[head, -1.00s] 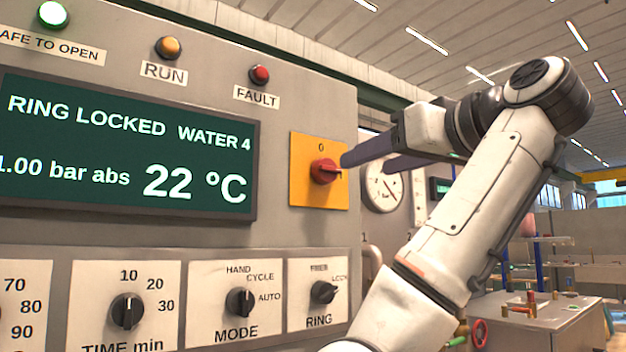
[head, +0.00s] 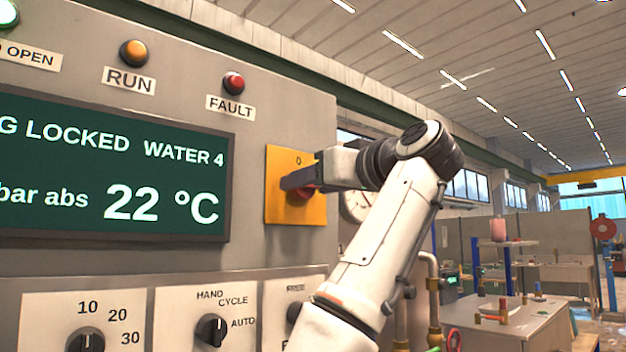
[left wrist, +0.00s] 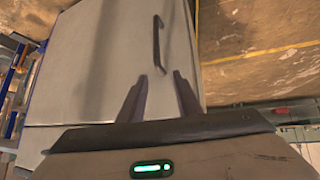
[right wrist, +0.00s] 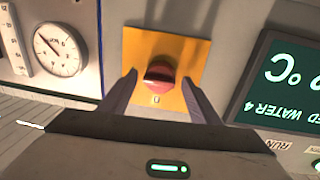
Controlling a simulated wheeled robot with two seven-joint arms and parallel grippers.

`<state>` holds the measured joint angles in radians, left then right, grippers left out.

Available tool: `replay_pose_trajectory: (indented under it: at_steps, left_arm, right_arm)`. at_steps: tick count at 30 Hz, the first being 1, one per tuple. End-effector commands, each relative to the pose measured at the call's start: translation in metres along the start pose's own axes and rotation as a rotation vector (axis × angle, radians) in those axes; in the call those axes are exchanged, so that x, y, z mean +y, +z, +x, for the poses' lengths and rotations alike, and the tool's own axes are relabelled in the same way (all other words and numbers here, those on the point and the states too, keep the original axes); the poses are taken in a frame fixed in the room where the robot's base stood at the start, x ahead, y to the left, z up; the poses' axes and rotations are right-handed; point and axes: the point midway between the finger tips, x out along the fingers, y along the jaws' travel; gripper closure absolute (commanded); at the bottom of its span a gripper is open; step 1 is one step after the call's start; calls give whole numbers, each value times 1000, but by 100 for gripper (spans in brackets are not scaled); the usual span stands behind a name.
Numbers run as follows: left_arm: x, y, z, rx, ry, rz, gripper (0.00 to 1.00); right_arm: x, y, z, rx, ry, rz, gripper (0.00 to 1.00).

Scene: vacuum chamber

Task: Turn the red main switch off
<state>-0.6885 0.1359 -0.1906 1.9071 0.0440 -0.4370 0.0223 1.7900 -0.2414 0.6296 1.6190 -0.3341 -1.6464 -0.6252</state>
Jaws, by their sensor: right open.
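The red main switch (head: 305,195) sits on a yellow plate (head: 313,213) marked 0 at its top, on the grey control panel. In the head view my right gripper (head: 290,184) is in front of the switch and hides most of it. In the right wrist view the red knob (right wrist: 160,73) lies between my right fingers, with a gap on each side; they are open. I cannot tell which way the knob points. My left gripper (left wrist: 160,75) shows only in the left wrist view, open and empty, facing a grey cabinet.
A green display (head: 110,170) and selector knobs, including MODE (head: 211,330), are on the panel left of and below the switch. A round gauge (right wrist: 60,50) stands beside the plate. The cabinet (left wrist: 95,60) near my left gripper has a dark handle (left wrist: 158,45).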

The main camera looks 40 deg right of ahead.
Motion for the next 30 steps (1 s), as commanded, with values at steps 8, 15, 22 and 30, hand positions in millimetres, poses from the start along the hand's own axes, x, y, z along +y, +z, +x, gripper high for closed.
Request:
replay_pose_trajectory:
  at_steps: [8,15,22,30]
  left_arm:
    - [-1,-8,2,15,-1,2,69]
    - [-1,-6,2,13,0,2,69]
    - [0,0,4,7,0,1,69]
    - [-1,14,16,4,0,0,69]
  right_arm:
    - [0,1,0,-1,0,0,53]
    - [0,0,0,-1,-1,-1,82]
    - [0,2,0,0,1,-32,82]
    - [2,6,1,12,3,-179,82]
